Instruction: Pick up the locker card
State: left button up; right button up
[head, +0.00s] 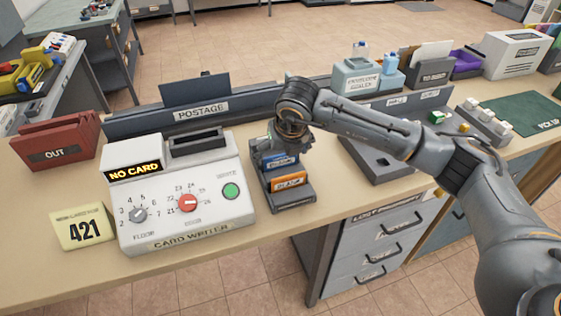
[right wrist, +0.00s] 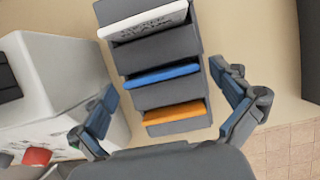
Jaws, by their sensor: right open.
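A dark stepped card rack (head: 290,198) stands on the counter just right of the card writer (head: 185,190). It holds a blue card (head: 280,160) and an orange card (head: 289,181) in the head view. The right wrist view shows a white card (right wrist: 145,20) with dark lettering, a blue card (right wrist: 162,75) and an orange card (right wrist: 174,113) in separate slots. The lettering is too unclear to tell which is the locker card. My right gripper (right wrist: 165,85) is open and empty above the rack, with its fingers spread either side of it. My left gripper is out of view.
The card writer shows "NO CARD". A yellow "421" sign (head: 82,227) and red "OUT" tray (head: 57,141) stand left. The postage divider (head: 200,110) runs behind. Trays and boxes crowd the right counter; its front edge is close to the rack.

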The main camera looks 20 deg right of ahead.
jog(key=c, duration=0.8)
